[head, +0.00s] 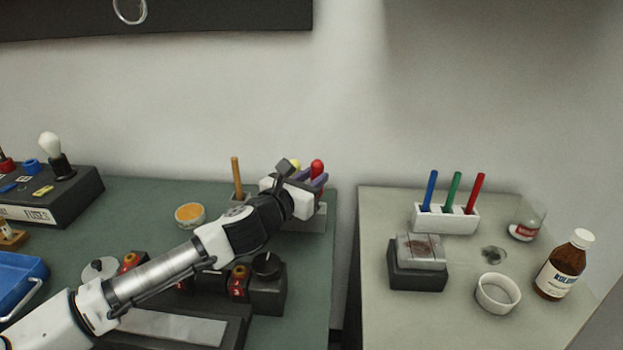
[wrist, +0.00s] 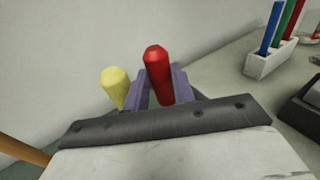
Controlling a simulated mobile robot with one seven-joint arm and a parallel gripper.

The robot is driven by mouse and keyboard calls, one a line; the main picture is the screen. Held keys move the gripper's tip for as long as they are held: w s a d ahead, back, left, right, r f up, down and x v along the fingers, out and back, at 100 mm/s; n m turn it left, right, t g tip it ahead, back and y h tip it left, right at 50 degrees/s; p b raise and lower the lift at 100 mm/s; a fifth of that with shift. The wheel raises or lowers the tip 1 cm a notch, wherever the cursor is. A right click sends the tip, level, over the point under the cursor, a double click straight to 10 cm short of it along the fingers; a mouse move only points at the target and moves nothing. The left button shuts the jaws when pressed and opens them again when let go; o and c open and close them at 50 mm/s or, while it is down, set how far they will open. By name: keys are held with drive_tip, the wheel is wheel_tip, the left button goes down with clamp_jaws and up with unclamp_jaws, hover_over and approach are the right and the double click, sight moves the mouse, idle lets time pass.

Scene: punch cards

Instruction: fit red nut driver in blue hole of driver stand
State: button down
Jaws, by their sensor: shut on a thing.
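The red nut driver (head: 317,167) shows its red handle top between my purple fingers. In the wrist view, the red handle (wrist: 157,70) stands roughly upright in the jaws. My gripper (head: 313,181) is shut on it, over a grey block (head: 312,221) that looks like the driver stand. A yellow handle (wrist: 115,86) stands just left of the jaws. My arm and gripper hide much of the stand. The blue hole and the red driver's lower end are hidden, so I cannot tell whether the driver is in a hole.
A tan rod (head: 236,176) stands left of my gripper. On the right table, a white holder (head: 445,219) carries blue, green and red sticks, near a brown bottle (head: 561,267). A gap separates the two tables. A wall is close behind.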

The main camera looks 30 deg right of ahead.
drive_tip(key=c, duration=0.7)
unclamp_jaws()
drive_tip(key=shift+w+a, duration=0.15)
drive_tip(key=shift+w, duration=0.05)
drive_tip(key=shift+c, duration=0.8)
drive_tip(key=shift+r+p, duration=0.4)
drive_tip(key=shift+r, duration=0.1)
drive_tip(key=shift+c, duration=0.2)
drive_tip(key=shift+o, duration=1.2)
drive_tip(key=shift+r+p, duration=1.3)
drive_tip(key=shift+r, duration=0.8)
drive_tip(key=shift+s+r, duration=0.15)
drive_tip(key=shift+r, duration=0.2)
drive_tip(key=shift+s+f, duration=0.1)
